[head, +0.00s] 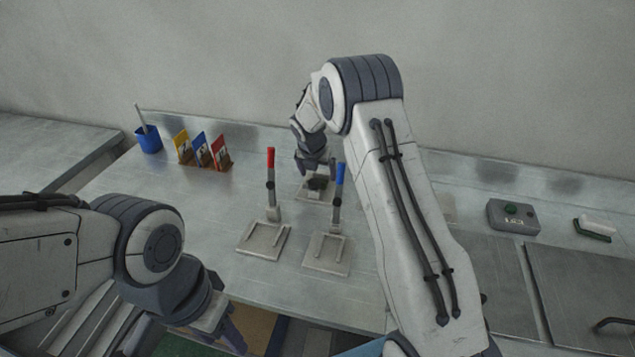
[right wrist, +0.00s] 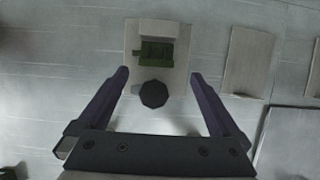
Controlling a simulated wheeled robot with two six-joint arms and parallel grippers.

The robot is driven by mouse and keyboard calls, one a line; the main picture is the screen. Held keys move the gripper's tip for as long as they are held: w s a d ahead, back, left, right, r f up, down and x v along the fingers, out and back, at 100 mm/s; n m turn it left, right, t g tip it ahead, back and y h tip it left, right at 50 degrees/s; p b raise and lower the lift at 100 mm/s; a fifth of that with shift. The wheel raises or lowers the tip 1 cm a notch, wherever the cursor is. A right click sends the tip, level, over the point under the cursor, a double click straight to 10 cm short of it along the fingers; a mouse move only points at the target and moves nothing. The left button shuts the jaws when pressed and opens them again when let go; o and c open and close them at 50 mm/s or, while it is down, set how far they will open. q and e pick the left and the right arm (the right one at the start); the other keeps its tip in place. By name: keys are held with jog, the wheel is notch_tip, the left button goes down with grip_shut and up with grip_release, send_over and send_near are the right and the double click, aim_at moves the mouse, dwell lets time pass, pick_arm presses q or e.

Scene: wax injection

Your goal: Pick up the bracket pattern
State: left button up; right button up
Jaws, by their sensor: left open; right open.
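A green piece (right wrist: 155,51), which looks like the bracket pattern, lies on a pale square plate (right wrist: 133,35) in the right wrist view, against a pale block. A dark eight-sided knob (right wrist: 154,93) is beside it, on the near side. My right gripper (right wrist: 159,76) is open; the knob shows between its fingers and the green piece just beyond the fingertips. No contact shows. In the head view my right gripper (head: 317,168) is above the far plate (head: 310,195), largely hiding the piece. My left gripper (head: 238,340) is open and empty, low at the bench's front edge.
Two plates (head: 262,241) (head: 328,257) with upright levers, one red-tipped (head: 271,158) and one blue-tipped (head: 341,174), stand nearer on the metal bench. Colored cards (head: 201,150) and a blue cup (head: 148,139) are at the left.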

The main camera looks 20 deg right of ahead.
jog(key=x, duration=0.3)
jog(key=p+x, duration=0.1)
jog(key=x, duration=0.1)
jog(key=shift+w+a+f, duration=0.1)
jog(key=shift+w+a, duration=0.05)
jog(key=shift+a, duration=0.1)
jog(key=c, duration=1.5)
